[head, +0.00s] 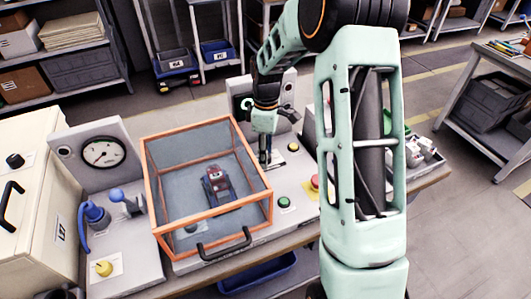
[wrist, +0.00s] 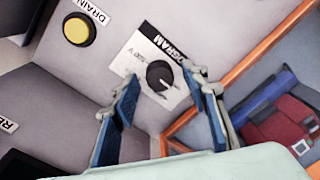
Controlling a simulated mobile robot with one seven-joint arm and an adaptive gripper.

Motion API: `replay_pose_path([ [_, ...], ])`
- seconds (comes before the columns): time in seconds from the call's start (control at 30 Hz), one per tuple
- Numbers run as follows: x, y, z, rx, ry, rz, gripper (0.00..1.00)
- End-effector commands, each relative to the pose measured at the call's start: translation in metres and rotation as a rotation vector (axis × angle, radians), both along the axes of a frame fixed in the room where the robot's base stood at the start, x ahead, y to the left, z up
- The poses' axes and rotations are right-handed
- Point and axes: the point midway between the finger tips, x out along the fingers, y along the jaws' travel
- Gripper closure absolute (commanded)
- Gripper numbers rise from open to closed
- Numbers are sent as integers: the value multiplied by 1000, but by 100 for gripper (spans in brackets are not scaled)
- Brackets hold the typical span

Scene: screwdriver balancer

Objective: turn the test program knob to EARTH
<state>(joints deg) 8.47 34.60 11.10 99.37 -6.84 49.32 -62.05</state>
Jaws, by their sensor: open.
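The test program knob (wrist: 158,76) is a round black knob on a white plate (wrist: 140,50) marked "...GRAM". A "500 V" mark shows beside it; I see no EARTH mark, and the knob's pointer direction is unclear. My gripper (wrist: 165,86) is open, its two blue-padded fingers on either side of the knob's near edge in the wrist view. I cannot tell whether they touch it.
A clear box with an orange frame (head: 207,222) stands close beside my gripper, a red-and-blue device (head: 217,186) inside. A yellow DRAIN button (wrist: 77,29) is near the plate. Green (head: 284,202) and red (head: 314,182) buttons sit on the panel.

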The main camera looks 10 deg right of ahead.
Motion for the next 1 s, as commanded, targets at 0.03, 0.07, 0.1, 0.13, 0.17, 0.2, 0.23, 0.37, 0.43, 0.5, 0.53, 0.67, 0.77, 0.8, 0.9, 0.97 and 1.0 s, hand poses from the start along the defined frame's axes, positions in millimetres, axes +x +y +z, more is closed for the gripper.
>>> replay_pose_path([
  [0.03, 0, 0, 0, 0, 0, 0, 59],
  [0.07, 0, 0, 0, 0, 0, 0, 59],
  [0.1, 0, 0, 0, 0, 0, 0, 59],
  [0.13, 0, 0, 0, 0, 0, 0, 62],
  [0.17, 0, 0, 0, 0, 0, 0, 65],
  [0.2, 0, 0, 0, 0, 0, 0, 70],
  [0.23, 0, 0, 0, 0, 0, 0, 73],
  [0.37, 0, 0, 0, 0, 0, 0, 87],
  [0.43, 0, 0, 0, 0, 0, 0, 95],
  [0.5, 0, 0, 0, 0, 0, -1, 100],
  [0.53, 0, 0, 0, 0, 0, -1, 100],
  [0.67, 0, 0, 0, 1, 0, -9, 100],
  [0.77, 0, 0, 0, 0, 0, -30, 100],
  [0.8, 0, 0, 0, 1, 0, -43, 100],
  [0.9, 0, 0, 0, 1, 0, -88, 100],
  [0.97, 0, 0, 0, 0, 0, -125, 100],
  [1.0, 0, -1, 0, -1, -1, -154, 100],
])
